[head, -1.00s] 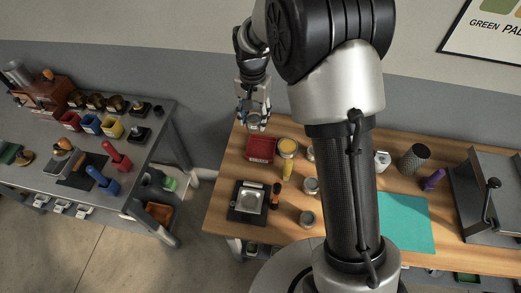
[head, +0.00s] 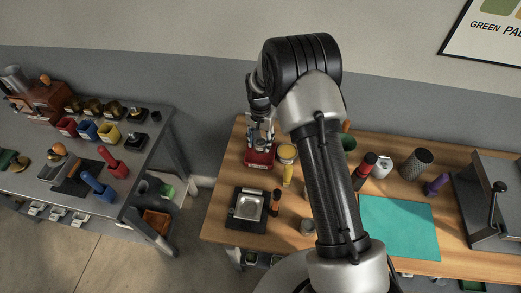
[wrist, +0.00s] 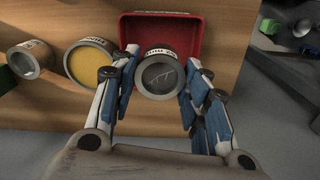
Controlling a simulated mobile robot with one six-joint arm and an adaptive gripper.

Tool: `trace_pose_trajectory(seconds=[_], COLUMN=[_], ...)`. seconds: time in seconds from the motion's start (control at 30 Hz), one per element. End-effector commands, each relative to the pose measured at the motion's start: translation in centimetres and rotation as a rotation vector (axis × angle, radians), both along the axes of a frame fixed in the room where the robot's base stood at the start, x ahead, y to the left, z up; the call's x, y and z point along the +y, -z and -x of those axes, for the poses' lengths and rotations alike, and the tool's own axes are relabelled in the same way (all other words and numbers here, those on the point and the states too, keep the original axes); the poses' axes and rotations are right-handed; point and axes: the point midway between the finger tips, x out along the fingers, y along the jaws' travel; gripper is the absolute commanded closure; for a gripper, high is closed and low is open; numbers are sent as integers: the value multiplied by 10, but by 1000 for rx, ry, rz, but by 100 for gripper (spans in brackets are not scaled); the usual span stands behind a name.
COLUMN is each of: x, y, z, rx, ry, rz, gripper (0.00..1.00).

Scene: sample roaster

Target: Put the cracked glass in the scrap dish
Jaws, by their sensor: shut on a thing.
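The cracked glass (wrist: 162,75) is a short round cup with a dark face, pale crack lines and a labelled metal rim. My gripper (wrist: 160,70) is shut on it, one finger pad on each side. The red scrap dish (wrist: 187,27) lies just beyond the glass, which covers part of its near edge. In the head view my gripper (head: 261,138) is over the back part of the red dish (head: 258,162). The glass is mostly hidden there by the fingers. I cannot tell whether the glass touches the dish.
A yellow-topped jar (wrist: 90,62) stands close to the left of the dish in the wrist view, with another round container (wrist: 33,60) beyond it. A black square tray (head: 247,207) and a dark bottle (head: 276,203) are nearer on the wooden table. A teal mat (head: 400,226) lies right.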

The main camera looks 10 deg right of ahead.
Motion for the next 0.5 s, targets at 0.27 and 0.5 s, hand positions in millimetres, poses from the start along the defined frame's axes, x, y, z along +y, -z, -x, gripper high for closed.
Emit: trace_pose_trajectory(seconds=[0.27, 0.5], x=[0, 0], y=[27, 48], z=[0, 0], rx=[1, -1], ry=[0, 0], rz=[0, 0], gripper=[84, 84])
